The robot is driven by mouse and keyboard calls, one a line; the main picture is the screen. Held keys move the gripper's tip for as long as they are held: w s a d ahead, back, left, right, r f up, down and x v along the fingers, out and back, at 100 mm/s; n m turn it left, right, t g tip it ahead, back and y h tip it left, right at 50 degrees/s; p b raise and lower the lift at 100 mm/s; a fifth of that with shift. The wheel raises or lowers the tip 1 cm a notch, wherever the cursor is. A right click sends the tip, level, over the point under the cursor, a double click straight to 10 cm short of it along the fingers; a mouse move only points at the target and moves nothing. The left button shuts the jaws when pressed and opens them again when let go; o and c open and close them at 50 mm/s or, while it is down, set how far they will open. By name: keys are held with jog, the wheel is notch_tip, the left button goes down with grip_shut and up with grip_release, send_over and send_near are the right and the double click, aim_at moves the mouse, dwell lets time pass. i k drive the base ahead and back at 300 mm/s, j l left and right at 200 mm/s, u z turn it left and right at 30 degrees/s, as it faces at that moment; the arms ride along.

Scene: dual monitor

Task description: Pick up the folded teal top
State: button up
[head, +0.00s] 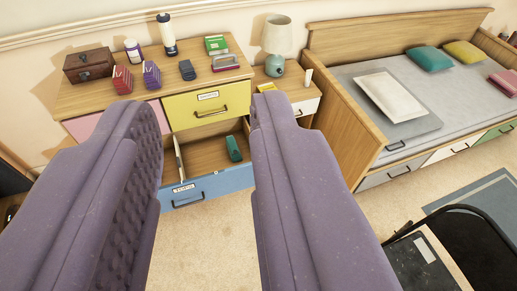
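A small folded teal top (233,148) lies in an open, blue-fronted drawer (210,187) of the wooden dresser, in the drawer's right part. The drawer's left part looks empty, with a thin divider between. My gripper (203,113) is open and empty. Its two purple padded fingers reach up from the bottom of the head view, spread wide, one on each side of the drawer. The top shows between them, nearer the right finger, well beyond my gripper and not touched. The right finger hides ground just right of the drawer.
The yellow drawer (195,108) above is shut. The dresser top (95,95) holds a brown box, bottles and small packs. A nightstand with a lamp (276,44) and a daybed (400,85) stand right. A black chair (470,240) is lower right. Carpet in front is clear.

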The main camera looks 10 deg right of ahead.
aim_at(235, 154)
jog(key=z, duration=0.3)
jog(key=i+j+z, duration=0.25)
jog(key=i+z, duration=0.2)
jog(key=i+j+z, duration=0.4)
jog(key=i, duration=0.25)
jog(key=i+j, duration=0.35)
jog(key=j, duration=0.15)
jog(key=i+j, duration=0.75)
jog(key=j, duration=0.25)
jog(key=z, duration=0.05)
